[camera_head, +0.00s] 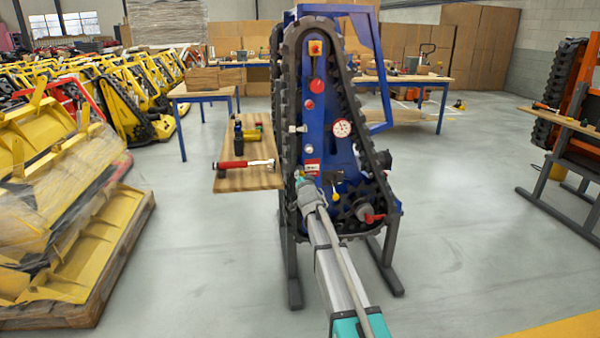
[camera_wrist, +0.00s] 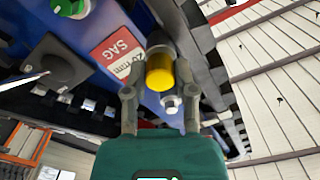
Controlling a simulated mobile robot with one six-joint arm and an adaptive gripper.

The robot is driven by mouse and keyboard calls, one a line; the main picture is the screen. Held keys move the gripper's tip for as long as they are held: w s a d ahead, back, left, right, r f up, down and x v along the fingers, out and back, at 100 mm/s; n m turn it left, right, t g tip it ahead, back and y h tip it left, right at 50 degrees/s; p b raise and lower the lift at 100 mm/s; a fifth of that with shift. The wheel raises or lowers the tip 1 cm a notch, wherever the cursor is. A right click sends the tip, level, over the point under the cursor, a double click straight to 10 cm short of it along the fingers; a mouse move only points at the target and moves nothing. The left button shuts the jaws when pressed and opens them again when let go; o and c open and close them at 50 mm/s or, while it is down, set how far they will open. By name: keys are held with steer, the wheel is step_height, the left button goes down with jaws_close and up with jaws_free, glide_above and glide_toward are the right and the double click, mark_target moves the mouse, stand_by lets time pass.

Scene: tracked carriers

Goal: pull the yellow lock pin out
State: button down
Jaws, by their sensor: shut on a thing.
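The yellow lock pin (camera_wrist: 160,73) shows in the wrist view as a short yellow cylinder with a grey collar, in front of a blue plate. My gripper (camera_wrist: 160,66) has a finger on each side of it and is shut on it. In the head view my gripper (camera_head: 303,181) is at the lower left of the blue tracked carrier (camera_head: 322,110), just below the red and white SAG label (camera_head: 311,166). The label also shows in the wrist view (camera_wrist: 118,53). My arm and gripper largely hide the pin in the head view.
A black knob (camera_wrist: 60,66) and a silver bolt (camera_wrist: 171,102) are near the pin. The black track (camera_head: 287,80) rings the carrier. A wooden shelf (camera_head: 232,182) with a red-handled tool (camera_head: 240,164) juts out left. A red-handled fitting (camera_head: 372,216) is at lower right. Floor nearby is open.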

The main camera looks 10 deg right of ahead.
steer(key=s, duration=0.8)
steer(key=shift+s, duration=0.2)
stand_by(2.8)
steer(key=s, duration=0.3)
steer(key=shift+s, duration=0.15)
stand_by(0.4)
steer(key=c, duration=0.9)
jaws_free()
steer(key=shift+c, duration=0.2)
jaws_close()
